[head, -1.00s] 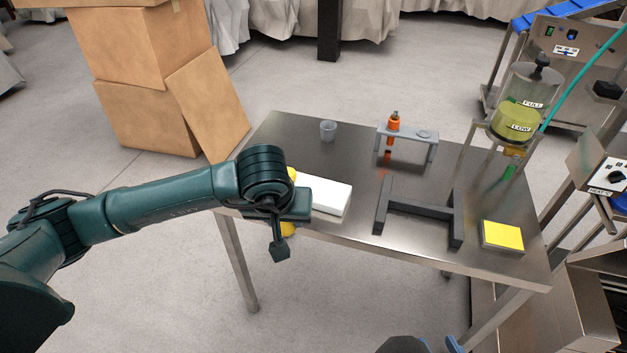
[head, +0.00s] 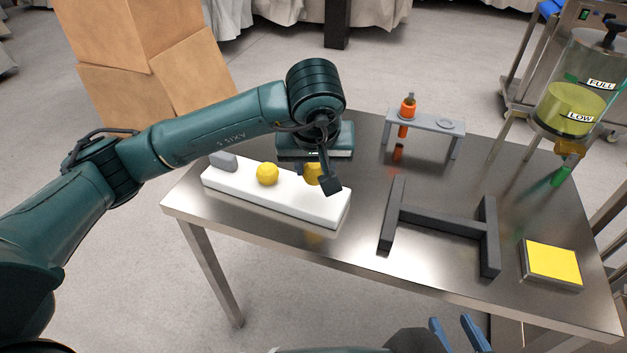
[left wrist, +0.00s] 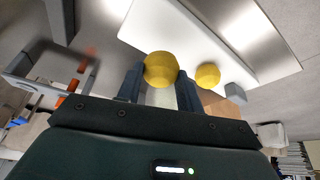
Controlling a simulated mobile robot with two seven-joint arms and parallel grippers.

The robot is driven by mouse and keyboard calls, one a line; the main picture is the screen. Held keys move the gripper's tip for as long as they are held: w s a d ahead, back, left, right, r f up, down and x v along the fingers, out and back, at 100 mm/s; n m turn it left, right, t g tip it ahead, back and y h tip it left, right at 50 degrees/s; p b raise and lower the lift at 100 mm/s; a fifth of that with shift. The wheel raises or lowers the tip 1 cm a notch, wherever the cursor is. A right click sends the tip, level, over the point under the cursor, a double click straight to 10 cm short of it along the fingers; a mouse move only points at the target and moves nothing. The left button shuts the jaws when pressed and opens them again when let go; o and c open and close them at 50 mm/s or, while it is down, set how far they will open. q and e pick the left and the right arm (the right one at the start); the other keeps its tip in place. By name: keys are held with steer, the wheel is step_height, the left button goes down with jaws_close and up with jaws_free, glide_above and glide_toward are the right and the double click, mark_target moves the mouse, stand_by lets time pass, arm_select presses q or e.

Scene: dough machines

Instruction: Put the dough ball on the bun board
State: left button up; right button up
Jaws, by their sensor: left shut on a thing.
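The bun board is a long white slab (head: 240,194) on the left part of the steel table; it fills the top of the left wrist view (left wrist: 150,35). One yellow dough ball (head: 267,173) rests on it, left of its middle. My left gripper (head: 316,172) is shut on a second yellow dough ball (left wrist: 160,70), over the right part of the board. That ball is partly hidden by the gripper in the head view; I cannot tell whether it touches the board. My right gripper (head: 456,334) is at the bottom edge, its blue fingers apart and empty.
A grey block (head: 223,160) sits at the board's left end. A dark H-shaped frame (head: 440,222), a yellow-topped pad (head: 552,263) and a grey rack (head: 430,122) with an orange item stand to the right. A dispenser (head: 575,105) is at the far right.

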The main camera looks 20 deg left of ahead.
mark_target(315, 175)
arm_select(q)
steer(key=shift+f, duration=1.85)
steer(key=shift+b, duration=0.35)
steer(key=shift+f, duration=0.2)
steer(key=o, duration=1)
steer(key=shift+r, duration=0.1)
